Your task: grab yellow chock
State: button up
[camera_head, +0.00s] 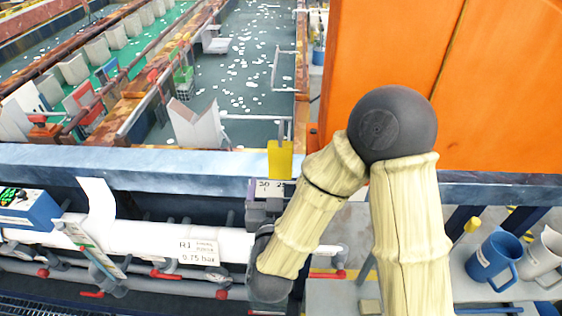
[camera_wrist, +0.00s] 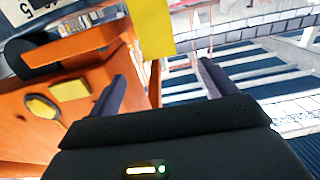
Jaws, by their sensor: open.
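A flat yellow piece, which looks like the yellow chock (camera_head: 280,160), stands upright at the blue rail in the head view, just above the dark end of my arm. In the wrist view a yellow piece (camera_wrist: 152,25) hangs into the top of the picture, beyond and between my fingers. My gripper (camera_wrist: 162,62) is open, with its two dark fingers spread apart and nothing between their tips. Whether the two views show the same piece, I cannot tell for sure. The piece's upper part is cut off in the wrist view.
A blue rail (camera_head: 150,165) and a white pipe (camera_head: 150,241) with red valve handles run across the front. An orange panel (camera_head: 490,80) stands at right. An orange part (camera_wrist: 60,60) with yellow patches shows at left in the wrist view.

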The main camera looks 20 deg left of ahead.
aim_at(279, 153)
jog(key=shift+s+r+t+h, duration=0.1)
jog(key=shift+s+t+h, duration=0.2)
jog(key=shift+s, duration=0.1)
jog(key=p+x, duration=0.4)
jog(key=x, duration=0.8)
jog(key=shift+w, duration=0.1)
jog(key=shift+w, duration=0.1)
jog(key=p+x, duration=0.2)
jog(key=x, duration=0.2)
jog(key=shift+w, duration=0.1)
jog(key=shift+w+a+f, duration=0.15)
jog(key=shift+w+f, duration=0.15)
jog(key=shift+w, duration=0.15)
